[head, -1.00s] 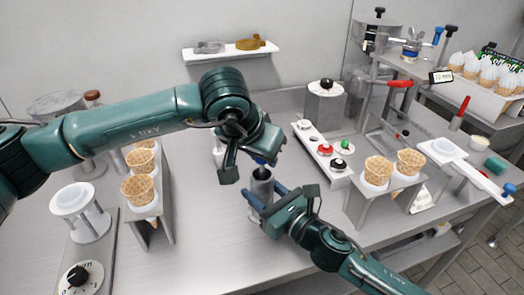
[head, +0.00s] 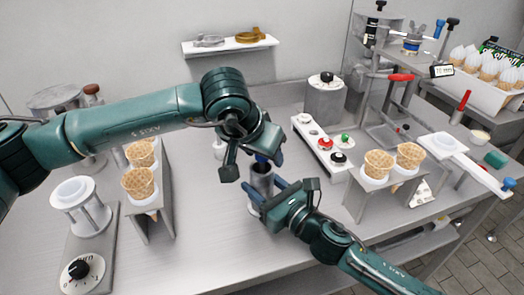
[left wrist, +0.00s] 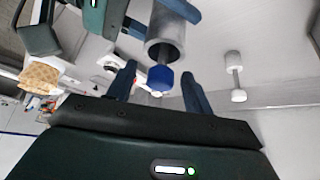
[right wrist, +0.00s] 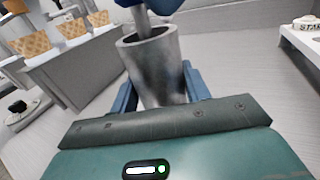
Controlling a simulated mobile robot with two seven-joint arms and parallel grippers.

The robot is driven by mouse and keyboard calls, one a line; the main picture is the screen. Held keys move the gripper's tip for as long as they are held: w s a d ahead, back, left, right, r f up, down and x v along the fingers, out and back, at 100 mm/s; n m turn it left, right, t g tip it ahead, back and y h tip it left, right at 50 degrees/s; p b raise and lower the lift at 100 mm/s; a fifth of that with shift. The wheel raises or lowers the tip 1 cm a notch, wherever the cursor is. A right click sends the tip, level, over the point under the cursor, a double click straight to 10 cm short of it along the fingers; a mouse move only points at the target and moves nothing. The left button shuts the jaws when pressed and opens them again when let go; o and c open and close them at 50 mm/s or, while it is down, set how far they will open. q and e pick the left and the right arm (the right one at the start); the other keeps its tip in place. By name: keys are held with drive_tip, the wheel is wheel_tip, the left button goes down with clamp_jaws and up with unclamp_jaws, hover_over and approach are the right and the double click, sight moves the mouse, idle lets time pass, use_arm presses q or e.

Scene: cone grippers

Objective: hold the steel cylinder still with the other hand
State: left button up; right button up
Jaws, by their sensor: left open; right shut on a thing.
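The steel cylinder (head: 261,181) stands upright on the bench in the head view; its open top shows in the right wrist view (right wrist: 155,72). My right gripper (head: 266,191) is shut on its sides, one finger on each side. A rod with a blue knob (left wrist: 160,78) sticks out of the cylinder's mouth. My left gripper (left wrist: 159,88) is open, its fingers on either side of the blue knob with gaps showing. In the head view the left gripper (head: 262,157) is above the cylinder and partly hides the knob.
A cone stand (head: 150,225) with waffle cones is left of the cylinder, and another cone stand (head: 385,200) is at right. A dial unit (head: 82,268) stands at front left. Bench between is clear.

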use_arm(q)
drive_tip(key=v, duration=1.2)
use_arm(e)
drive_tip(key=o, duration=1.8)
drive_tip(key=shift+o, duration=0.6)
drive_tip(key=shift+o, duration=1)
